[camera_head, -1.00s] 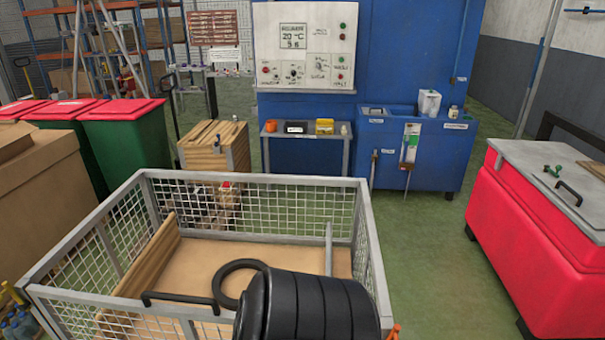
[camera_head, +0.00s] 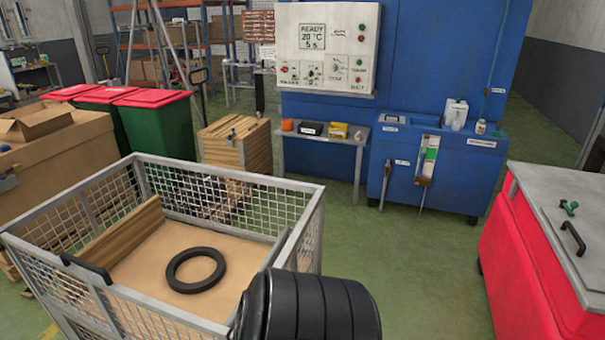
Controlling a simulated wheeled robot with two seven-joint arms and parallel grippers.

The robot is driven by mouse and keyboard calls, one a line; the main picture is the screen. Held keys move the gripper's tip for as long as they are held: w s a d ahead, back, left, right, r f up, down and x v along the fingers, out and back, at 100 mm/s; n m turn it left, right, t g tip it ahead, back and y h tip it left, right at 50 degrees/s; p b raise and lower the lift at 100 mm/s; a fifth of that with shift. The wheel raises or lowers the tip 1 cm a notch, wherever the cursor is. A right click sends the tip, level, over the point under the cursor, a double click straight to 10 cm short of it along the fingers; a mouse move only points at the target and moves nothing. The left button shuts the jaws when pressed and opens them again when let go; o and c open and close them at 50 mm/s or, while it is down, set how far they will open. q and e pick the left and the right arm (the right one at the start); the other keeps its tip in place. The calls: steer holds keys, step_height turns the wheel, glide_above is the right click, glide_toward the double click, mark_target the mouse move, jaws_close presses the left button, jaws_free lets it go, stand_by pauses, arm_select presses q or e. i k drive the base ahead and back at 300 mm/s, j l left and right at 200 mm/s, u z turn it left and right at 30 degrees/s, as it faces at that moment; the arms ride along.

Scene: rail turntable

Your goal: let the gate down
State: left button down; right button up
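The wire mesh cage (camera_head: 314,215) stands at the lower left, with grey metal rails and mesh walls on all visible sides. Its near side, which looks like the gate (camera_head: 130,308), stands upright and has a black handle (camera_head: 88,268) on its top rail. I cannot tell for certain that this side is the gate. A black ring (camera_head: 196,270) lies flat on the cage's tan floor, and wooden boards (camera_head: 140,238) lean inside the left wall. Neither of my grippers is in view. A black ribbed part of mine covers the cage's near right corner.
A red bin with a grey lid (camera_head: 545,230) stands at the right. A blue machine (camera_head: 420,50) with a control panel is at the back, a small table (camera_head: 320,143) before it. A wooden crate (camera_head: 235,145) is behind the cage. Green floor is clear between cage and red bin.

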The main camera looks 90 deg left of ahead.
mark_target(97, 284)
steer(key=i+j+u, duration=0.15)
steer(key=u, duration=0.3)
steer(key=i+u, duration=0.7)
steer(key=u, duration=0.25)
steer(key=i+l+u, duration=0.15)
steer(key=u, duration=0.3)
steer(key=i+j+u, duration=0.1)
steer(key=i+u, duration=0.4)
steer(key=i+l+u, duration=0.1)
steer(key=i+u, duration=0.25)
steer(key=u, duration=0.15)
steer(key=i+l+u, duration=0.25)
steer(key=i+u, duration=0.25)
steer(key=k+u, duration=0.1)
steer(key=u, duration=1.8)
